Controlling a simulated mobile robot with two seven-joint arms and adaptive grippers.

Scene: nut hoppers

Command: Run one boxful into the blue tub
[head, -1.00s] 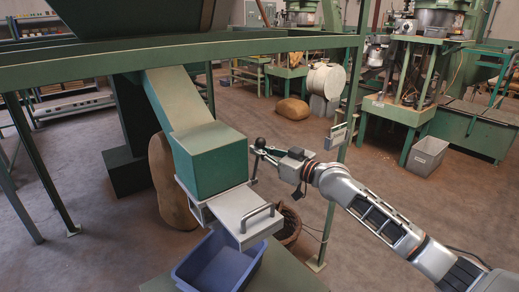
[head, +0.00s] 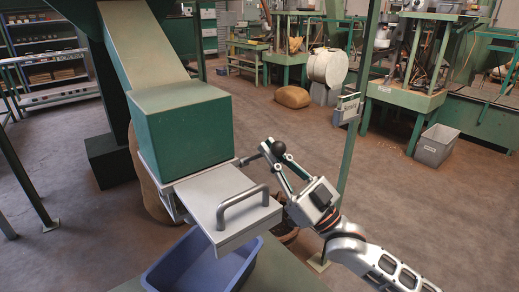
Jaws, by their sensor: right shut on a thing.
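The blue tub (head: 172,270) stands at the bottom of the head view, under the front of the hopper outlet. The green metering box (head: 185,135) hangs below the sloping chute (head: 143,48). A flat grey metal slide (head: 215,195) with a bar handle (head: 243,205) sticks out below the box, over the tub's back part. My right gripper (head: 278,160) is shut at a lever with a black ball knob (head: 278,148), to the right of the box. The tub's inside is partly hidden by the slide, and I see no nuts in it. My left gripper is not in view.
A green post (head: 354,145) with a small sign stands behind my right arm. A basket (head: 287,226) is partly hidden behind the slide and gripper. A sack stands behind the box. A grey bin (head: 436,147) and machines stand farther back, with open floor between.

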